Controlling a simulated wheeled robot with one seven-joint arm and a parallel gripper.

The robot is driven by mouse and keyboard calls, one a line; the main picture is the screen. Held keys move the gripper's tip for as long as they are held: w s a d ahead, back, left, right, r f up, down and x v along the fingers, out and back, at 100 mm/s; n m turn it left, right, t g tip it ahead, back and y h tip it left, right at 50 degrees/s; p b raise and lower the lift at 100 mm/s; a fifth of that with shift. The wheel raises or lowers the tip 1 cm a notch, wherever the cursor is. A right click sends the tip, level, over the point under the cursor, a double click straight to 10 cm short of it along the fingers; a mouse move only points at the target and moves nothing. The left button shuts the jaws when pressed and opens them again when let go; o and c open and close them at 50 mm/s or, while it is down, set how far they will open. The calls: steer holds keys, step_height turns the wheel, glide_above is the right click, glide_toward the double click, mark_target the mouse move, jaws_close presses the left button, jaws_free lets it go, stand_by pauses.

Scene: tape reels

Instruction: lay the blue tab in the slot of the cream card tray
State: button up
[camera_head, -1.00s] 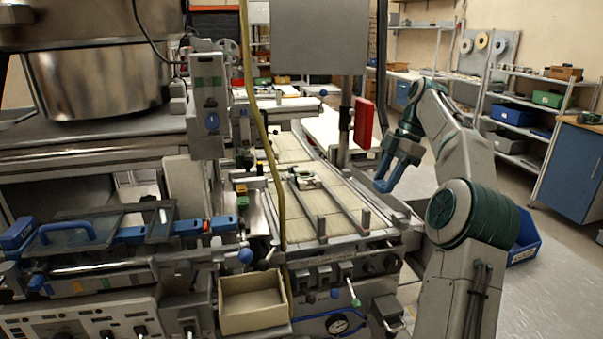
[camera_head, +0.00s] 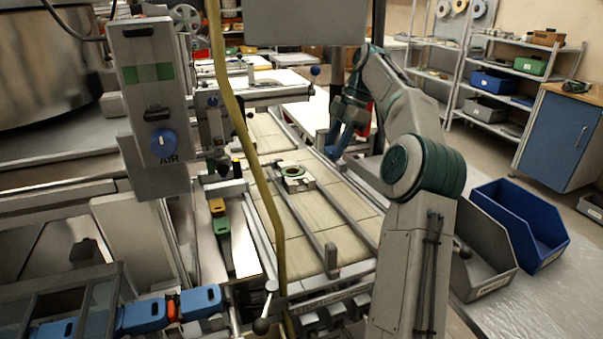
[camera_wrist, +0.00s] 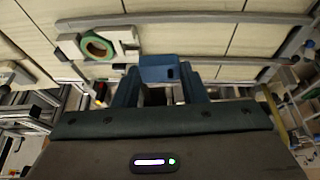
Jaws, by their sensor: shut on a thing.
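My gripper (camera_head: 341,140) is over the right side of the conveyor. In the wrist view my gripper (camera_wrist: 160,92) is shut on the blue tab (camera_wrist: 158,68), a small block with a dark mark, held across the fingertips. In the head view I cannot tell the tab from the blue fingers. A pale cream tray (camera_head: 306,183) with a green-rimmed reel lies on the belt, left of and apart from the gripper. In the wrist view this tray (camera_wrist: 114,33) is ahead and left of the tab; a dark opening beside the reel may be the slot.
Rails (camera_head: 352,216) run along the belt (camera_head: 300,225). A yellow hose (camera_head: 237,110) hangs in front of it. A grey control box (camera_head: 150,95) stands at left. A grey bin (camera_head: 480,262) and a blue bin (camera_head: 525,225) sit at right.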

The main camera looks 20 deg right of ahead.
steer(key=shift+w+a+f+b, duration=0.2)
steer(key=shift+w+a+f, duration=0.75)
steer(key=shift+f, duration=0.55)
steer(key=shift+w+a+f+b, duration=0.25)
steer(key=shift+w+a+f, duration=0.4)
steer(key=shift+a+f, duration=0.7)
steer(key=shift+w+a+f+b, duration=0.2)
steer(key=shift+w+a+f, duration=0.65)
steer(key=shift+f, duration=0.8)
steer(key=shift+f, duration=0.55)
steer(key=o, duration=1)
steer(key=shift+r, duration=0.15)
